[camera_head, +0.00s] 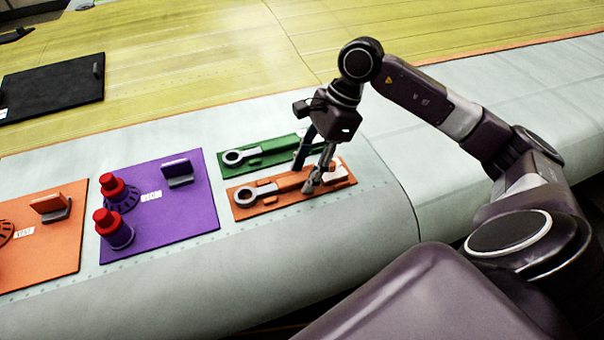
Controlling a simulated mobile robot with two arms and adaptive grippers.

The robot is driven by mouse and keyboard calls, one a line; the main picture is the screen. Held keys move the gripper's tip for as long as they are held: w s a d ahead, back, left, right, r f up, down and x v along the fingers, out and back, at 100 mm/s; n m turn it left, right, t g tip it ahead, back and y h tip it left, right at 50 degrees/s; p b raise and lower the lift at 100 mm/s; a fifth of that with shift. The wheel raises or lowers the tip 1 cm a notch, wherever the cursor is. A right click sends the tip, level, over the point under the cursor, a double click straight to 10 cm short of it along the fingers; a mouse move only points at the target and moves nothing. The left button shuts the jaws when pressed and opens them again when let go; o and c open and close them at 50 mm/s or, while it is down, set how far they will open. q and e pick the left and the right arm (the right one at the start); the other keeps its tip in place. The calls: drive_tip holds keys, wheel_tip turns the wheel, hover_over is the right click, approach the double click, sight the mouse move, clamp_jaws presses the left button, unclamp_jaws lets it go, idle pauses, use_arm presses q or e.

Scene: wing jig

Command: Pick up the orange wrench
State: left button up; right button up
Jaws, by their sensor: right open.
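The orange wrench (283,185) lies on an orange mat (240,213) on the pale wing surface, with its grey ring end to the left. My right gripper (308,178) points down over the right part of the wrench, fingers apart. One finger is near the green mat side and the other is in front of the orange wrench. I cannot tell whether the fingers touch it. The gripper hides part of the wrench handle. My left gripper is out of view.
A green wrench (262,150) on a green mat lies just behind. To the left are a purple mat (190,215) with red-capped parts (112,187) and an orange mat (55,258). A black mat (55,88) lies farther back. The wing's front edge curves down nearby.

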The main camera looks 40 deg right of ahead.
drive_tip(key=shift+f, duration=0.15)
drive_tip(key=shift+c, duration=0.6)
drive_tip(key=c, duration=1)
clamp_jaws()
drive_tip(key=shift+w, duration=0.1)
